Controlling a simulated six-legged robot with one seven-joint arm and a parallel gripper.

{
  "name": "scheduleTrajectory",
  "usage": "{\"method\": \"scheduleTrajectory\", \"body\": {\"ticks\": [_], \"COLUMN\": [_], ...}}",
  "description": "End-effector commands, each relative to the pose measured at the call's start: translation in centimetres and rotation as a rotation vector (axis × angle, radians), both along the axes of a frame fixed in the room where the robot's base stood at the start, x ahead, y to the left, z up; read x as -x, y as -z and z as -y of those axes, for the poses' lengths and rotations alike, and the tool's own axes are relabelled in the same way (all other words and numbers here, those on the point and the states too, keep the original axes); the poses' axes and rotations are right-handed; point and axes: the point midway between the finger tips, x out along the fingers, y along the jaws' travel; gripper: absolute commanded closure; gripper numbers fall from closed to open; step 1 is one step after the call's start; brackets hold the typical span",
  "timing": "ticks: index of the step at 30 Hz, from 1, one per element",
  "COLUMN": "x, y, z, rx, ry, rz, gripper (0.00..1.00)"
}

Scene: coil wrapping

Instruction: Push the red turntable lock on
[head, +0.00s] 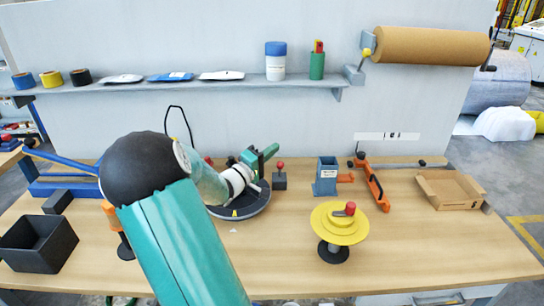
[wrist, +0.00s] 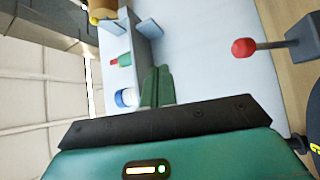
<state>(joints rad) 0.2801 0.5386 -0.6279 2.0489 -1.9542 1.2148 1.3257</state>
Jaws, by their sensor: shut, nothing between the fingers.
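The red turntable lock is a red ball (head: 280,165) on a short upright stem over a small dark grey block on the table. It stands just right of the dark round turntable (head: 250,208). In the wrist view, which is turned sideways, the red ball (wrist: 243,47) and its grey block (wrist: 304,40) show at the upper right. My green gripper (head: 270,151) is shut and empty, just above and left of the red ball. Its fingers (wrist: 157,72) show together in the wrist view, apart from the ball. My arm hides part of the turntable.
A blue stand (head: 326,178) and an orange tool (head: 374,188) are right of the lock. A yellow spool holder (head: 338,228) with its own red knob stands nearer the front. The shelf (head: 200,87) holds tapes, packets and bottles. A cardboard tray (head: 452,190) lies far right.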

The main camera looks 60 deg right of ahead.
Motion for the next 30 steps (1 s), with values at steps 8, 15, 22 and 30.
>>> {"method": "scheduleTrajectory", "body": {"ticks": [8,15,22,30], "x": [2.2,3.4,3.7,3.7], "y": [-2.1,-3.2,-3.4,-3.4], "z": [-4.3,-6.6,-7.1,-7.0], "rx": [-0.001,-0.002,0.0,0.0], "ry": [-0.002,-0.001,-0.001,0.0], "rz": [0.002,-0.001,-0.001,-0.001], "gripper": [1.0,1.0,1.0,1.0]}}
